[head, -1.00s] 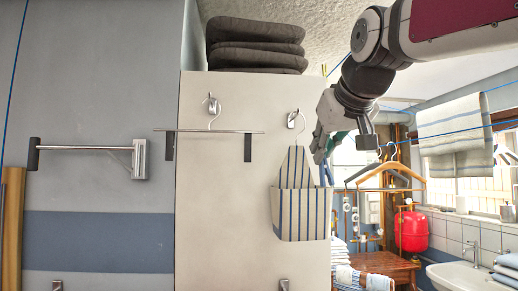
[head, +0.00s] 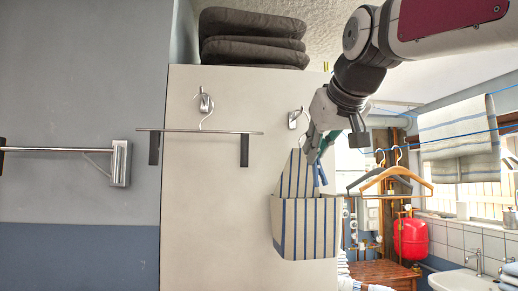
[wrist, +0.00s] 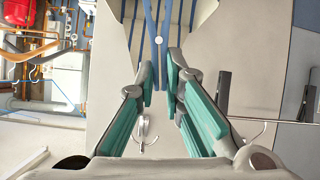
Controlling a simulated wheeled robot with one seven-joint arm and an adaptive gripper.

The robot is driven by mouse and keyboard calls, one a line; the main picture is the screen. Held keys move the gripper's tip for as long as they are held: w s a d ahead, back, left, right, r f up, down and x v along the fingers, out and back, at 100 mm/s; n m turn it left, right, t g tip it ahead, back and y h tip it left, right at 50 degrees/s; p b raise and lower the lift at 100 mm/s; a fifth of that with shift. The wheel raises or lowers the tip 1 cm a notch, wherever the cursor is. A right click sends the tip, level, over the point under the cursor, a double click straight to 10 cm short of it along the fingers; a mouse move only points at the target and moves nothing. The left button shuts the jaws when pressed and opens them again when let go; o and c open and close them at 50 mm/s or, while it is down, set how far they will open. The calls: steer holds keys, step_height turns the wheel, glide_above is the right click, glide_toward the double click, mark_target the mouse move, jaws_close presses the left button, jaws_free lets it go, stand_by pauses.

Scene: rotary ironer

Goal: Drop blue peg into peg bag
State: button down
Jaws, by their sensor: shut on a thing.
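The striped peg bag (head: 305,228) hangs by a hanger hook from a wall hook on the pale panel; its front pouch is cream with blue stripes. My gripper (head: 317,152) is just above and right of the pouch, in front of the bag's upper back part. It is shut on the blue peg (head: 322,174), which points down towards the pouch mouth and looks above it. In the wrist view the peg (wrist: 154,62) sits between the teal finger pads, with the striped bag (wrist: 185,18) beyond it. The exact gap between peg and pouch is unclear.
A clip hanger (head: 200,131) hangs on the panel to the left. Dark folded cushions (head: 250,38) lie on top. Wooden hangers (head: 395,178) and a striped towel (head: 458,140) hang from blue lines at the right. The panel below the bag is clear.

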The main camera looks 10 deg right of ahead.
steer(key=shift+w+a+f, duration=0.1)
steer(key=shift+w+f, duration=0.15)
steer(key=shift+w, duration=1.05)
steer(key=shift+w+f, duration=0.2)
steer(key=shift+w, duration=1.1)
steer(key=shift+w+a+f, duration=0.1)
steer(key=shift+w+f, duration=0.15)
steer(key=shift+w, duration=1.05)
steer(key=shift+f+b, duration=0.3)
steer(key=shift+b, duration=0.05)
steer(key=c, duration=1.1)
jaws_free()
steer(key=shift+s, duration=0.1)
steer(key=p, duration=0.2)
glide_toward(304, 160)
steer(key=s+f, duration=0.1)
steer(key=s+a+f, duration=0.1)
steer(key=s, duration=0.1)
steer(key=s+f, duration=0.1)
steer(key=shift+s+a+f, duration=0.35)
steer(key=shift+a+f, duration=0.05)
